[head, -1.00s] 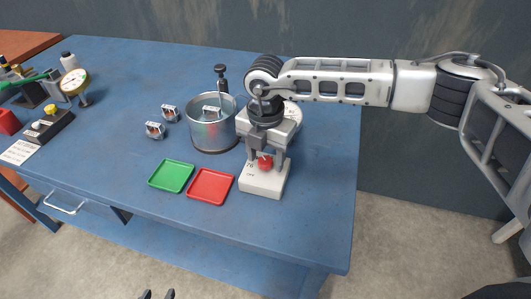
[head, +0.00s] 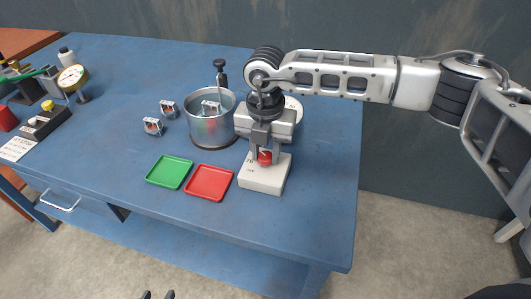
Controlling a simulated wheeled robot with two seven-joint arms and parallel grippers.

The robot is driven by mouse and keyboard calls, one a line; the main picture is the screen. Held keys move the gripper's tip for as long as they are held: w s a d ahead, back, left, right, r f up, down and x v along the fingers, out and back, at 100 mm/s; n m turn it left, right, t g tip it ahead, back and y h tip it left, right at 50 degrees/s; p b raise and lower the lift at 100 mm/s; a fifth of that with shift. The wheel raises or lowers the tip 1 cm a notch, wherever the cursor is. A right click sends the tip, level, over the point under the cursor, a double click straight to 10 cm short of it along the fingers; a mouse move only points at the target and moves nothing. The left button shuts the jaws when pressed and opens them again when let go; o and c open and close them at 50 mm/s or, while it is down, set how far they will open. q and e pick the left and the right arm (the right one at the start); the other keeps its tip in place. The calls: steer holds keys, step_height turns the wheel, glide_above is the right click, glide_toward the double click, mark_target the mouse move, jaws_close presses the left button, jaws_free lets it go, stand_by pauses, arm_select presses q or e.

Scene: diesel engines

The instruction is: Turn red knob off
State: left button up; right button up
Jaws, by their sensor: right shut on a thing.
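The red knob (head: 265,158) sits on top of a white box (head: 263,180) near the front right of the blue table. My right gripper (head: 265,155) points down over the box, its fingers on either side of the knob and shut on it. The fingers hide parts of the knob's sides, and I cannot tell its turn angle. Only two dark fingertips of my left gripper (head: 158,295) show at the bottom edge, apart from each other with nothing between them.
A red tray (head: 209,183) and a green tray (head: 169,172) lie left of the box. A metal pot (head: 212,130) stands behind them. Small metal parts (head: 153,126) and a dial gauge (head: 72,77) are further left.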

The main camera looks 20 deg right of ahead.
steer(key=shift+f+n+b, duration=0.2)
steer(key=shift+n+b, duration=0.45)
steer(key=shift+n, duration=0.25)
steer(key=shift+n+b, duration=0.6)
steer(key=shift+n, duration=0.4)
steer(key=n+b, duration=0.3)
steer(key=n, duration=0.2)
steer(key=shift+r+b, duration=0.1)
steer(key=shift+b, duration=0.2)
steer(key=n+b, duration=0.2)
steer(key=n, duration=0.3)
steer(key=shift+r+n+b, duration=0.1)
steer(key=shift+n+b, duration=0.2)
arm_select(q)
steer(key=f, duration=0.1)
steer(key=d+f, duration=0.1)
steer(key=f+t, duration=0.1)
steer(key=shift+w+d+n+h, duration=0.2)
steer(key=shift+w+n+h, duration=0.2)
arm_select(e)
steer(key=shift+n, duration=0.4)
arm_select(q)
steer(key=shift+f, duration=0.15)
arm_select(e)
steer(key=o, duration=1)
steer(key=shift+c, duration=0.2)
